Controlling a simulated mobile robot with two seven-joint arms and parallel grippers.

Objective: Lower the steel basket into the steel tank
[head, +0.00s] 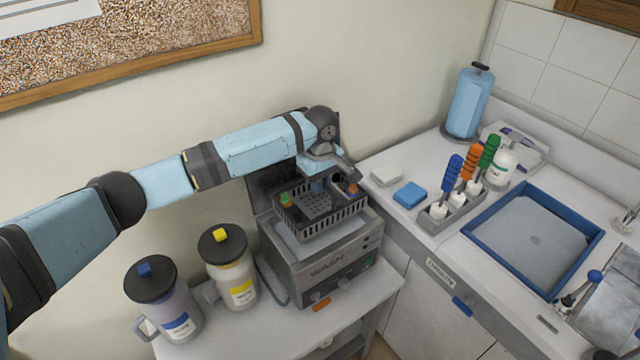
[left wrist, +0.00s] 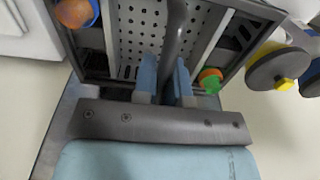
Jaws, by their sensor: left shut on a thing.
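The steel basket (head: 350,220) has slotted sides and a perforated floor, and hangs level over the steel tank (head: 325,268), a grey box marked WASH. The basket covers most of the tank's opening; I cannot tell whether its lower edge is inside the rim. My left gripper (head: 318,186) is above the basket's middle. In the left wrist view its blue fingers (left wrist: 165,82) are shut on the basket's dark upright handle (left wrist: 173,40). A green-and-orange piece (left wrist: 210,78) and an orange-and-blue piece (left wrist: 76,12) show at the basket's edges. My right gripper is out of view.
Yellow-marked (head: 228,265) and blue-marked (head: 163,300) dark-lidded jugs stand left of the tank. The counter at right holds a blue sponge (head: 410,194), a rack (head: 452,213) of coloured-handled tools and a blue-rimmed tray (head: 598,238). The wall is close behind the tank.

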